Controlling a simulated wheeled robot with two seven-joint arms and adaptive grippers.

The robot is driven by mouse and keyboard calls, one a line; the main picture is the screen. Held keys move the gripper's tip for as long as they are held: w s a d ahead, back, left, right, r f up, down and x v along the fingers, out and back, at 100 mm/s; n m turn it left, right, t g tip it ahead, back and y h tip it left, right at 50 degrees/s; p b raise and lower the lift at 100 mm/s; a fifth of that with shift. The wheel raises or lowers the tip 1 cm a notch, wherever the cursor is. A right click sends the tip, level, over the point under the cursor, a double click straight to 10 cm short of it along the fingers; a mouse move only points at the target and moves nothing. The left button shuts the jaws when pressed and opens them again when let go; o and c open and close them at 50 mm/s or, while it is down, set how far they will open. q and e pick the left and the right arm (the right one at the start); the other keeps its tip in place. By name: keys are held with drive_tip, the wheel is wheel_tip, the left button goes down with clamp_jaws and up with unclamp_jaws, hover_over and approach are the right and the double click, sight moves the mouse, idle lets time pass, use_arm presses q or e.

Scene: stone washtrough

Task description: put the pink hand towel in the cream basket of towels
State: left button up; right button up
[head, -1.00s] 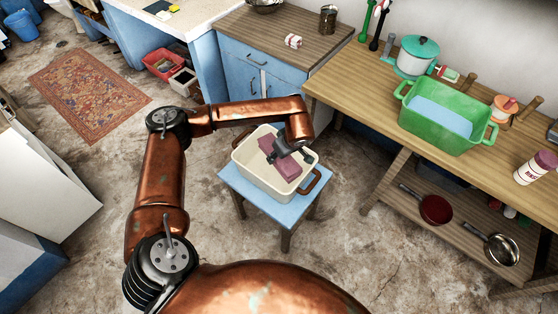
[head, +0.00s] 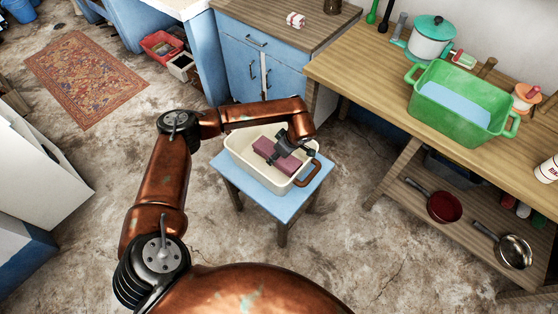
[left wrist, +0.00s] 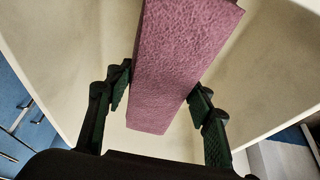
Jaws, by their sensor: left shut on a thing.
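The pink hand towel (head: 264,146), a mauve folded block, is held in my left gripper (head: 280,156). It shows large in the left wrist view (left wrist: 180,55), between the two dark fingers (left wrist: 160,92). The cream basket (head: 240,155) has brown handles and stands on a small blue stool. The towel is over or within the basket's opening; its exact height above the bottom is hard to tell. The basket's pale inside (left wrist: 55,45) surrounds the towel in the left wrist view. I see no other towels in the basket. My right gripper is out of view.
The blue stool (head: 262,203) stands on open stone floor. A wooden bench (head: 375,92) at right carries a green tub (head: 455,108) and a teal-lidded pot (head: 432,42). Pans lie on its lower shelf. A blue cabinet (head: 250,70) stands behind the stool.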

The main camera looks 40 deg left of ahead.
use_arm(q)
wheel_tip(320, 180, down, 5)
drive_tip(key=shift+r+b, duration=0.1)
drive_tip(key=shift+b, duration=0.55)
drive_tip(key=shift+w, duration=0.1)
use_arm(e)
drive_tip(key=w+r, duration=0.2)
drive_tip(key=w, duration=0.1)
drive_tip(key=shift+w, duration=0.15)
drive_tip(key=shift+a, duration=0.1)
use_arm(q)
drive_tip(key=o, duration=1.3)
drive_tip(key=shift+c, duration=0.2)
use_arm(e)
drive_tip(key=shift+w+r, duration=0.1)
use_arm(q)
drive_tip(key=p+v, duration=0.3)
drive_tip(key=v, duration=0.8)
drive_tip(key=shift+d+r+p, duration=0.25)
drive_tip(key=shift+r+p, duration=0.05)
drive_tip(key=shift+r, duration=0.15)
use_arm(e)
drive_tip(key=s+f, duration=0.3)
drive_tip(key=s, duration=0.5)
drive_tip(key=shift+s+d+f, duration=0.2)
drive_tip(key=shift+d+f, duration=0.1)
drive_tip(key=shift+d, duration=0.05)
